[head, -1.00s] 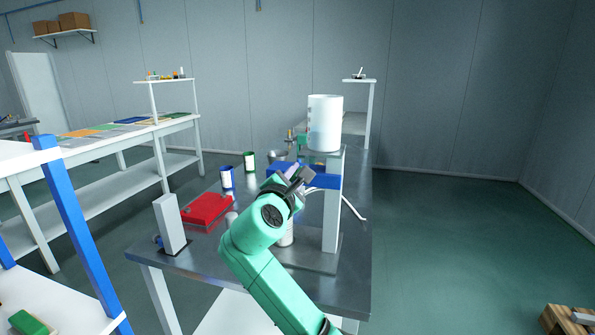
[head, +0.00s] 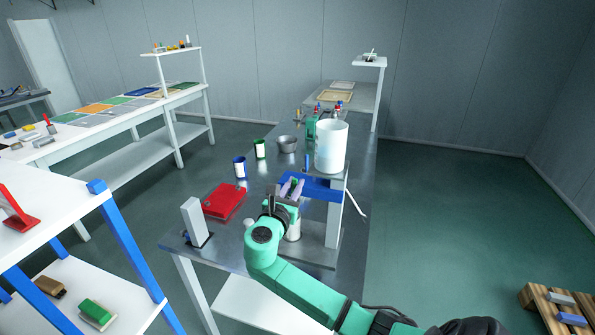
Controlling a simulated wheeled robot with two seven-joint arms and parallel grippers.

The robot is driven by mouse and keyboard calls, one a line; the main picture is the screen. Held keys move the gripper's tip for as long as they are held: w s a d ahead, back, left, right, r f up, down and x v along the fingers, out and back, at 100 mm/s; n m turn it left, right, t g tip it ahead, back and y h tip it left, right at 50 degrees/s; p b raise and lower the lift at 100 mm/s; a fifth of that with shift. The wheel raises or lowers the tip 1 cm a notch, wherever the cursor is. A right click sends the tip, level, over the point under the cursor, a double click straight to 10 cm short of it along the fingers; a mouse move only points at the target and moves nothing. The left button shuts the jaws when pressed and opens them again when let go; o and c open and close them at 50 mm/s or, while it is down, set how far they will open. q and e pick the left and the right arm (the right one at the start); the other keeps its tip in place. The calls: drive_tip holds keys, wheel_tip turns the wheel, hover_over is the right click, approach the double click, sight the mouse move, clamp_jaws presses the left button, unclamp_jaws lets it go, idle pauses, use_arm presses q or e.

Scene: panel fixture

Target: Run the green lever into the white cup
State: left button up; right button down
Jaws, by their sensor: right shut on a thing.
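My right gripper (head: 291,188), at the end of my green arm, is at the front of the blue panel (head: 322,186) on the bench stand. It is shut on what looks like the green lever (head: 294,182), mostly hidden between the fingers. A white cup (head: 293,231) stands on the stand's base below the panel, partly hidden by my wrist. My left gripper is not in view.
A red case (head: 224,201) and a grey upright post (head: 194,221) are on the bench left of my arm.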

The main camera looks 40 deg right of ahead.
drive_tip(key=shift+w+a+n+p, duration=0.1)
drive_tip(key=shift+a+n+p, duration=0.05)
drive_tip(key=shift+n+p, duration=0.4)
drive_tip(key=shift+f, duration=0.1)
drive_tip(key=c, duration=0.8)
unclamp_jaws()
drive_tip(key=b+v, duration=0.3)
drive_tip(key=v, duration=1.1)
drive_tip(key=shift+a, duration=0.25)
